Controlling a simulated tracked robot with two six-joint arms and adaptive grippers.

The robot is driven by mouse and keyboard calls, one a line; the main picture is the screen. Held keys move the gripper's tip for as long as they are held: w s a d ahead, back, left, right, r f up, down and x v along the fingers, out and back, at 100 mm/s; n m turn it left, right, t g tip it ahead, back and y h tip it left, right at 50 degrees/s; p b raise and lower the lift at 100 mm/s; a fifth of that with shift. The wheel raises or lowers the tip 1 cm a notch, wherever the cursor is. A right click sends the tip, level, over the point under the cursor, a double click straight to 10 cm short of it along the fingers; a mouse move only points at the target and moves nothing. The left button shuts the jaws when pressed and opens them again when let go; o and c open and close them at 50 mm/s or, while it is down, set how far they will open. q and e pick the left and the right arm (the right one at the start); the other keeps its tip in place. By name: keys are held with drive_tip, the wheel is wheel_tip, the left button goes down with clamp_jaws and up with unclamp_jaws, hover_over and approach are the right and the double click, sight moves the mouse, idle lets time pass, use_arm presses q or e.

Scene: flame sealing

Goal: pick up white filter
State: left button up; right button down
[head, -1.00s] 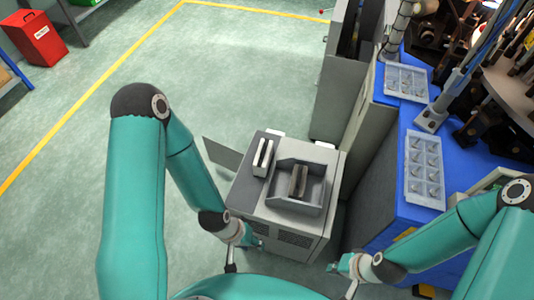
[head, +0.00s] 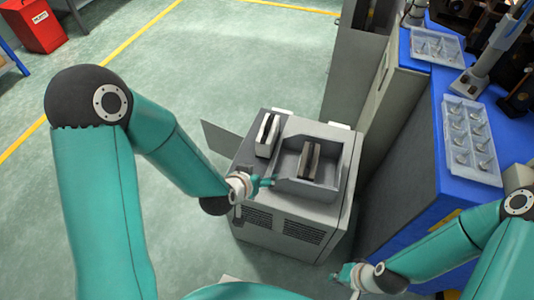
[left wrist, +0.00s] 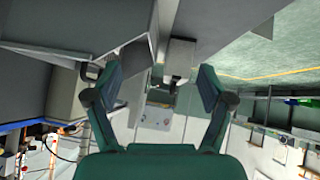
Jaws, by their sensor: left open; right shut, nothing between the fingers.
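The white filter (head: 263,149), a narrow upright block with white sides and a dark top, stands at the left of the grey cabinet's top in the head view. A brown filter (head: 315,162) stands in the open grey tray (head: 332,160) to its right. My left gripper (head: 266,182) is at the cabinet's near edge, in front of the white filter and apart from it. In the left wrist view my left gripper (left wrist: 160,85) is open with nothing between its fingers. My right gripper (head: 344,274) is shut and empty, low in front of the cabinet.
The grey cabinet (head: 268,242) has an open flap (head: 222,138) at its left. A blue bench (head: 432,95) with clear trays of parts (head: 470,140) stands at right. A red bin (head: 42,32) is far left. The green floor at left is open.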

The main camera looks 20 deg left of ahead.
sight(266, 136)
use_arm(q)
drive_tip(key=w+a+t+b, duration=0.1)
drive_tip(key=w+b, duration=0.2)
drive_tip(key=w, duration=0.2)
drive_tip(key=w+a+f+t+y+b, duration=0.1)
drive_tip(key=w+t+b, duration=0.1)
drive_tip(key=w+b, duration=0.1)
drive_tip(key=w+f+t+b, duration=0.1)
drive_tip(key=w+b, duration=0.2)
drive_tip(key=w, duration=0.3)
drive_tip(key=shift+w+a+t+y+b, duration=0.3)
drive_tip(key=shift+w+a+y+b, duration=0.05)
drive_tip(key=shift+a+y, duration=0.05)
drive_tip(key=shift+b+x, duration=0.7)
drive_tip(key=shift+x, duration=2)
drive_tip(key=shift+a+r, duration=0.1)
drive_tip(key=c, duration=1.3)
use_arm(e)
wheel_tip(266, 136, down, 14)
